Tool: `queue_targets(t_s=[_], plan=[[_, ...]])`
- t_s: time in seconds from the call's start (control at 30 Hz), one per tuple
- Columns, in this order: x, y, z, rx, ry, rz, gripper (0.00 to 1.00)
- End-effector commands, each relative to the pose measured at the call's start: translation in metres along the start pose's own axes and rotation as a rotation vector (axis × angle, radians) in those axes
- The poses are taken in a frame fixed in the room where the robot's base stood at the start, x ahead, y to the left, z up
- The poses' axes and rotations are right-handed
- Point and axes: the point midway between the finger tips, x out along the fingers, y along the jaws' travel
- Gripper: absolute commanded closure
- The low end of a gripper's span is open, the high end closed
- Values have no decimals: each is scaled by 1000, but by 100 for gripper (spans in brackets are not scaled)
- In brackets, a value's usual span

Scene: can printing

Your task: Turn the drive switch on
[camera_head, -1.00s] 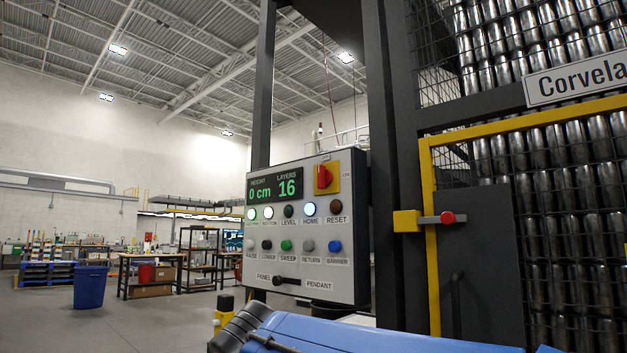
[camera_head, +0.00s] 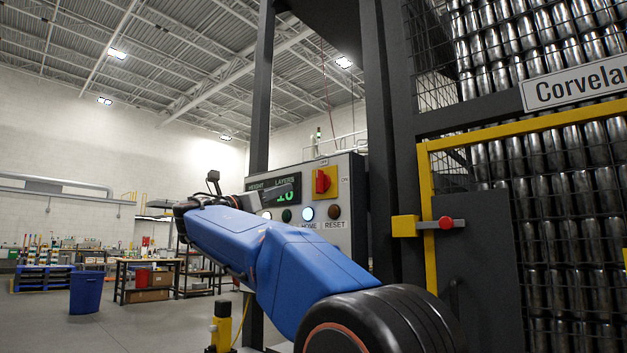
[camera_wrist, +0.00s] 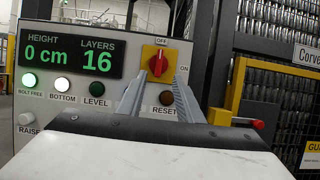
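The drive switch is a red rotary knob on a yellow plate at the panel's top right. The red knob (camera_head: 321,181) shows clear in the head view, and in the wrist view the knob (camera_wrist: 157,67) looks upright, pointing toward the OFF label, with ON to its right. My gripper (camera_wrist: 159,84) is open in the wrist view, its two grey fingers apart and below the knob, with nothing between them. In the head view my gripper (camera_head: 274,192) is in front of the panel, left of the knob. Contact with the panel cannot be told.
The grey control panel (camera_wrist: 110,25) has a display (camera_wrist: 70,53) reading 0 cm and 16 layers, above several lamps and buttons. A yellow-framed gate (camera_head: 428,220) with a red knob (camera_head: 446,222) stands to the right. Dark posts flank the panel.

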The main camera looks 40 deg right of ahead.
Motion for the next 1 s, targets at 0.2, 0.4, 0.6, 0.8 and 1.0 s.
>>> queue_targets(t_s=[0.2, 0.4, 0.6, 0.8, 1.0], plan=[[24, 0, 0, -3, -2, -3, 67], [56, -1, 0, -1, -2, -3, 67], [89, -1, -1, -1, -1, -3, 67], [123, 0, -1, -1, 0, -2, 67], [152, 0, -1, 0, 0, -1, 67]])
